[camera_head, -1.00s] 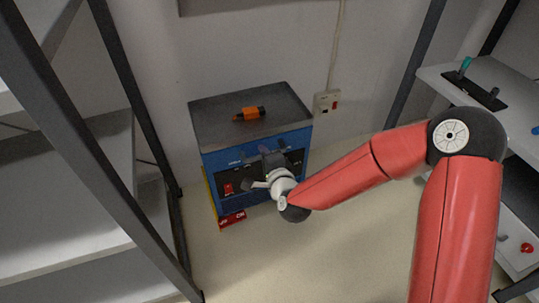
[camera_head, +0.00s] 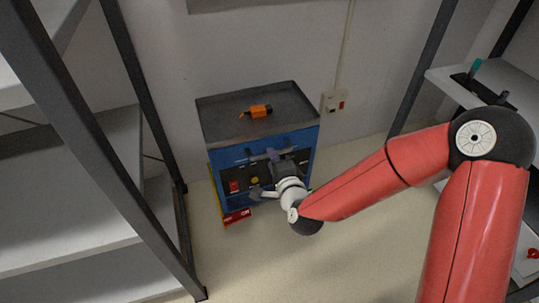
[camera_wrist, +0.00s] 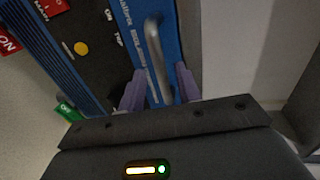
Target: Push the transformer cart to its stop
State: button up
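The transformer cart is a blue cabinet (camera_head: 221,157) with a dark front panel and a grey tray top (camera_head: 222,113), standing near the back wall. A metal handle (camera_wrist: 158,62) runs along its front. My gripper (camera_head: 265,156) is at the cart's front, partly covering the panel. In the wrist view, its two purple fingers (camera_wrist: 160,82) are apart, one on each side of the handle's line. I see a gap between the handle and each finger. Whether the fingertips reach past the handle is unclear. The stop cannot be made out.
An orange tool (camera_head: 256,111) lies on the cart's tray. A red label or block (camera_head: 237,216) is at the cart's lower front. A shelf rack (camera_head: 75,185) stands left, another shelf (camera_head: 490,75) right. The floor in front is clear.

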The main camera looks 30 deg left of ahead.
jog(key=shift+v, duration=2.05)
